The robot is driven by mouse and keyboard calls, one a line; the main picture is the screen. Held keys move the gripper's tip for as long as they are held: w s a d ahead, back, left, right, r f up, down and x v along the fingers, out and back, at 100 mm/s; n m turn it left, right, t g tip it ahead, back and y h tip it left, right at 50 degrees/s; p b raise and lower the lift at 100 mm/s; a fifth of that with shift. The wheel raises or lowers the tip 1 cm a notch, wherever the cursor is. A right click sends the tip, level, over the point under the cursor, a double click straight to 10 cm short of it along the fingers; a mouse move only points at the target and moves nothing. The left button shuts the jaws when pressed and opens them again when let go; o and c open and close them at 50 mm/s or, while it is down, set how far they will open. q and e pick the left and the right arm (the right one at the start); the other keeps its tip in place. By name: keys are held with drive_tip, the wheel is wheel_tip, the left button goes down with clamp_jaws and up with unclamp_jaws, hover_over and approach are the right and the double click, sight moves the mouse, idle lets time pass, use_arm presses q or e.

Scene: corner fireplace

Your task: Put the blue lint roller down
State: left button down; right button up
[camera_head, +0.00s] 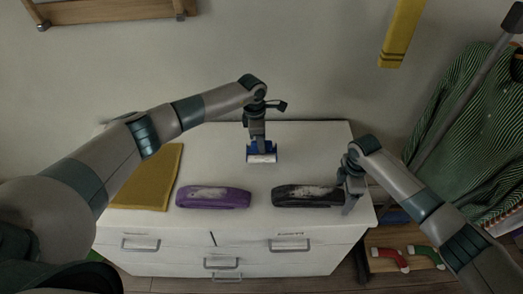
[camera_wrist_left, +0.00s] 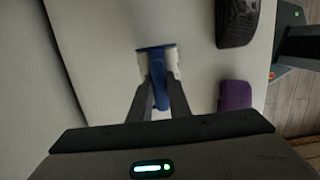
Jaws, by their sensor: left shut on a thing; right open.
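The blue lint roller (camera_head: 262,156) has a white roll and a blue frame. It is at the back middle of the white dresser top; I cannot tell whether it touches the surface. My left gripper (camera_head: 257,140) is above it and shut on it. In the left wrist view the lint roller (camera_wrist_left: 158,58) shows between the two fingers (camera_wrist_left: 160,98), its handle partly hidden by them. My right gripper (camera_head: 350,200) is open at the right end of the dresser, beside the black case-like object, and seems empty.
On the white dresser (camera_head: 230,135) lie a purple object (camera_head: 213,197) and a black object (camera_head: 305,196), both with whitish fuzz on top, and a yellow cloth (camera_head: 150,180) at left. A striped garment (camera_head: 450,120) hangs at right. The dresser's back right is clear.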

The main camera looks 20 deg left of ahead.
use_arm(q)
drive_tip(key=shift+f, duration=1.8)
drive_tip(key=shift+f, duration=0.1)
drive_tip(key=c, duration=1.7)
unclamp_jaws()
drive_tip(key=shift+o, duration=0.2)
drive_tip(key=r, duration=0.4)
drive_tip(key=a+r, duration=0.1)
drive_tip(key=r, duration=0.7)
drive_tip(key=shift+s+a, duration=0.2)
drive_tip(key=shift+s, duration=0.05)
drive_tip(key=shift+o, duration=0.4)
